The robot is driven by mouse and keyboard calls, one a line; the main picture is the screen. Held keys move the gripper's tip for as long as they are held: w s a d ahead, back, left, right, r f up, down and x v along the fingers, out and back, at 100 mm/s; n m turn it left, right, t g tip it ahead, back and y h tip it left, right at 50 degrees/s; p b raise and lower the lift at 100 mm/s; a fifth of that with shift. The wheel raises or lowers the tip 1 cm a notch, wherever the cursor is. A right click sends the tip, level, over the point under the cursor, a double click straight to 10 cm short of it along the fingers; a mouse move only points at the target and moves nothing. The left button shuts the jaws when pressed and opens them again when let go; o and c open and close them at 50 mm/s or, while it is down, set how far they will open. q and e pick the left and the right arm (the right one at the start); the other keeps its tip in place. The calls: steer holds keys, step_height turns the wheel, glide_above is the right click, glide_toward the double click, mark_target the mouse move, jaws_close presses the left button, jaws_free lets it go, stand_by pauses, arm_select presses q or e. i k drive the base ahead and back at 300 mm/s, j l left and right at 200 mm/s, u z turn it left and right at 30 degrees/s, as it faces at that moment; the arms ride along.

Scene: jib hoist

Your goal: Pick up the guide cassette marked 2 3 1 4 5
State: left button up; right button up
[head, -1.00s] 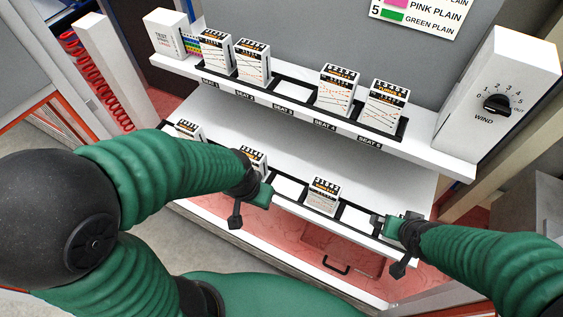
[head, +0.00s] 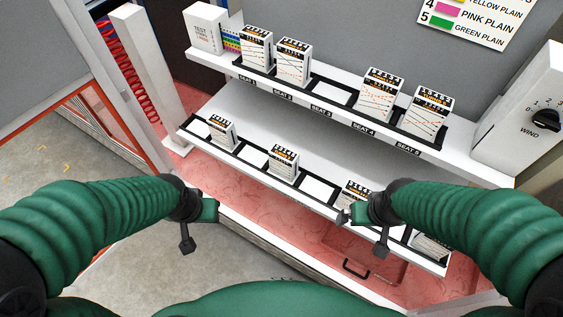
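Several white guide cassettes with black-and-orange tops stand on two shelves; their number marks are too small for me to read, so I cannot tell which is 2 3 1 4 5. On the upper shelf they stand at seat 1 (head: 256,48), seat 2 (head: 292,63), seat 4 (head: 379,94) and seat 5 (head: 426,112). Lower ones stand at left (head: 222,133), middle (head: 283,163), right of middle (head: 356,190) and far right (head: 430,246). My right gripper (head: 346,217) is in front of the right-of-middle one, partly hiding it; contact is unclear. My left gripper (head: 212,211) is away from all cassettes.
Seat 3 (head: 334,92) on the upper rack is empty, and the lower rack has gaps between its cassettes. A test strips box (head: 203,30) stands at upper left. A wind dial box (head: 520,115) stands at the right. A reddish panel with a black handle (head: 356,269) is below.

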mark_target(284, 162)
steer(key=i+j, duration=0.15)
steer(key=j, duration=0.2)
steer(key=i+j, duration=0.15)
steer(key=j, duration=0.15)
steer(key=i+j, duration=0.15)
steer(key=j, duration=0.2)
steer(key=i+j, duration=0.15)
steer(key=j, duration=0.15)
